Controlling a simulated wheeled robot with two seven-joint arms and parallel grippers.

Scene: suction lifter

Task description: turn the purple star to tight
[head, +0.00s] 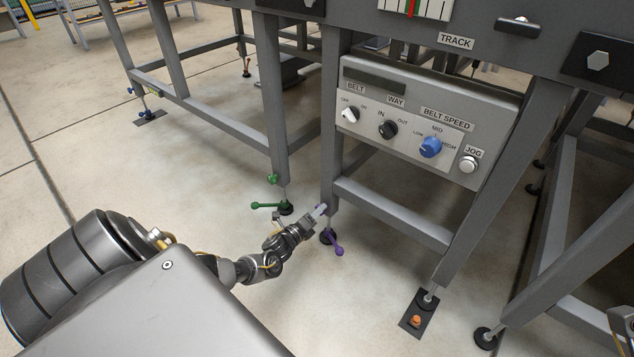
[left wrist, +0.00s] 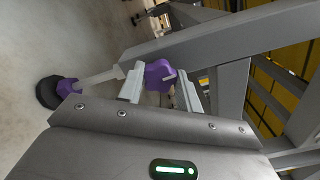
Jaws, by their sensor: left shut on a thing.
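The purple star (left wrist: 158,72) is a small knob on a grey table leg. It sits between the two pale fingers of my left gripper (left wrist: 163,88) in the left wrist view. In the head view my left gripper (head: 320,212) reaches the lower end of that leg and is shut on the star, mostly covering it. A purple lever (head: 338,249) is at the foot just below, and its purple hub (left wrist: 68,87) shows in the left wrist view. The star's pointing or any tight mark is not readable.
A green star (head: 272,179) and a green lever (head: 265,205) are on the neighbouring leg, close to my left wrist. A control panel (head: 410,95) with several knobs hangs above. A crossbar (head: 390,213) runs right from the gripped leg. The floor in front is clear.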

